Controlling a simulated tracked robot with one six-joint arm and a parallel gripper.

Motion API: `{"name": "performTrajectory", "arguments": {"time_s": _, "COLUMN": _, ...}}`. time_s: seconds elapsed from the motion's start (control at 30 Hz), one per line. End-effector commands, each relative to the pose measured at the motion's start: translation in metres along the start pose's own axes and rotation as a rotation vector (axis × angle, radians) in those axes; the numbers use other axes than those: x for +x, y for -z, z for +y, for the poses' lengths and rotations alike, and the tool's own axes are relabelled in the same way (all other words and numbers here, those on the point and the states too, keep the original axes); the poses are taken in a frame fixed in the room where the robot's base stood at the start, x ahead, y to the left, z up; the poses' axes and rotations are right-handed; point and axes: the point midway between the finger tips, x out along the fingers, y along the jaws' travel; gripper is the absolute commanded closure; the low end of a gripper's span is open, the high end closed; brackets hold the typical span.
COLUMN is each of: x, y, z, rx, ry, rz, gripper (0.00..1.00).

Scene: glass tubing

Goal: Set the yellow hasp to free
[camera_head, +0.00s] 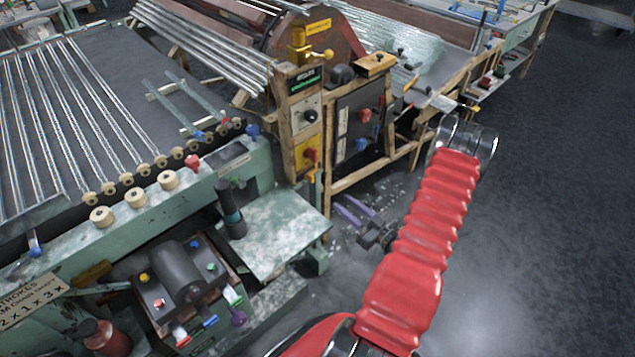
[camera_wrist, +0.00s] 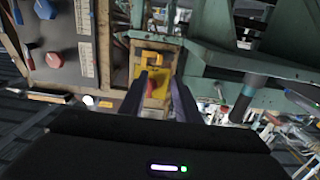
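A yellow plate with a red knob, seemingly the yellow hasp (camera_head: 303,153), is on the lower part of a wooden post. In the wrist view the yellow plate (camera_wrist: 139,73) faces me, with the red knob (camera_wrist: 152,86) on it and a yellow-orange bar (camera_wrist: 152,57) across its top. Whether the hasp is set to free or not is too small to read. My gripper (camera_head: 342,208) has purple fingers and is below and to the right of the plate. In the wrist view my gripper (camera_wrist: 161,77) is open, its fingers apart on either side of the knob and apparently empty.
A dark panel (camera_head: 362,103) with red and blue knobs stands right of the post; it also shows in the wrist view (camera_wrist: 58,68). A black knob (camera_head: 310,116) sits above the yellow plate. A green metal table (camera_head: 285,235) is to the left. Open floor lies right.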

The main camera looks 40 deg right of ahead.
Motion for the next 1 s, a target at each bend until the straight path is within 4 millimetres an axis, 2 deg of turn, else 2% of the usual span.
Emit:
{"name": "performTrajectory", "arguments": {"time_s": 0.17, "x": 0.008, "y": 0.000, "z": 0.000, "rx": -0.001, "ry": 0.002, "rz": -0.001, "gripper": 0.70}}
{"name": "performTrajectory", "arguments": {"time_s": 0.37, "x": 0.029, "y": 0.000, "z": -0.001, "rx": -0.001, "ry": 0.004, "rz": -0.001, "gripper": 0.70}}
{"name": "performTrajectory", "arguments": {"time_s": 1.0, "x": 0.120, "y": 0.000, "z": -0.001, "rx": -0.001, "ry": 0.003, "rz": 0.000, "gripper": 0.70}}
